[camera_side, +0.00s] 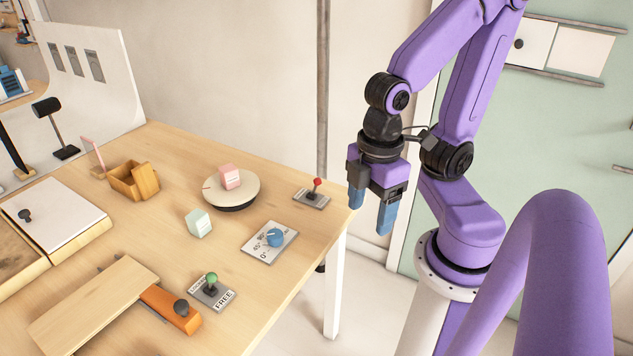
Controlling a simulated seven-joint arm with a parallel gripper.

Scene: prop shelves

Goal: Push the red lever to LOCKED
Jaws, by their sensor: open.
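The red lever (316,186) has a red knob on a dark stem and stands on a small grey plate (306,200) near the table's right corner. The lever leans slightly to the right. Any lettering on its plate is too small to read. My gripper (370,216) has blue fingertips, is open and empty, and points down. It hangs to the right of the red lever, apart from it, by the table's right edge.
A green-knobbed lever (212,281) stands on a plate marked FREE. A blue dial (275,238), a round turntable (246,191) with a pink cube (229,177), a pale green cube (198,223) and a wooden box (128,181) share the table. Bare wood surrounds the red lever's plate.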

